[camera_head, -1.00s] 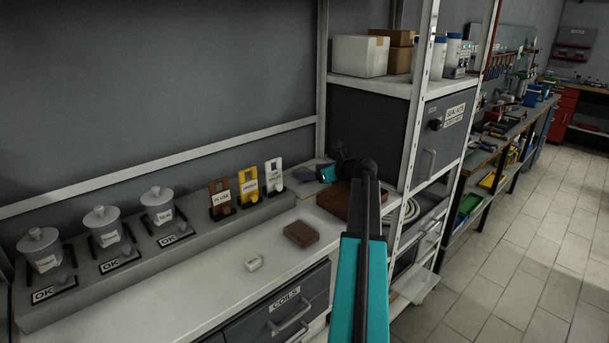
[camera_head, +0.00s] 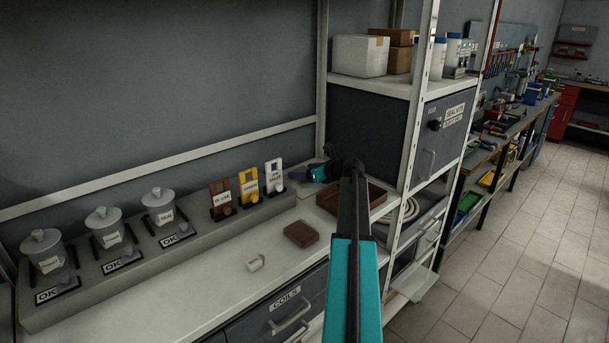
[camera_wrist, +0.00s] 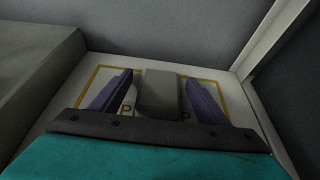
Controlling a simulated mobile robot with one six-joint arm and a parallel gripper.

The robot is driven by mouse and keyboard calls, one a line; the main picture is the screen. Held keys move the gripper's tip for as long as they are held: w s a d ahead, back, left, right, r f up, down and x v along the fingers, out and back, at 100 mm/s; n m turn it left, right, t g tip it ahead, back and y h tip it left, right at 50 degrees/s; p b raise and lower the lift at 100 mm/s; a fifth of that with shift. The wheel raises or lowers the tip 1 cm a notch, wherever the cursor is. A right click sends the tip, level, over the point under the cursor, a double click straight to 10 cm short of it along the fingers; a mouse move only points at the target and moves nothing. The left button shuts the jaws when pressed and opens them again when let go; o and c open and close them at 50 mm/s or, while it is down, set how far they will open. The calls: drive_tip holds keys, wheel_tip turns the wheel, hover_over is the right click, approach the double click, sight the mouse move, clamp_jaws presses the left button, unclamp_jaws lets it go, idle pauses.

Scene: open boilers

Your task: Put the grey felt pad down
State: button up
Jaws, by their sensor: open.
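In the wrist view, the grey felt pad (camera_wrist: 158,92) shows as a grey block between the two purple fingers of my gripper (camera_wrist: 157,95). The fingers are open, with a gap on each side of the pad. Behind and around it is a white marked area (camera_wrist: 97,82) with a yellow outline and partly hidden lettering. The pad appears to rest there, though its underside is hidden. In the head view, my gripper (camera_head: 298,174) is small and dark at the back of the bench, left of the shelf post; the pad cannot be made out there.
A grey raised ledge (camera_head: 110,270) carries lidded jars and upright tags, left of my gripper. A brown tray (camera_head: 375,193) lies right of it, partly behind my arm. A brown block (camera_head: 301,234) and a small white piece (camera_head: 255,262) lie on the bench front.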

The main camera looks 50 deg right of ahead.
drive_tip(key=c, duration=1.1)
drive_tip(key=shift+r, duration=0.15)
drive_tip(key=shift+r+b, duration=0.8)
drive_tip(key=shift+r, duration=4.1)
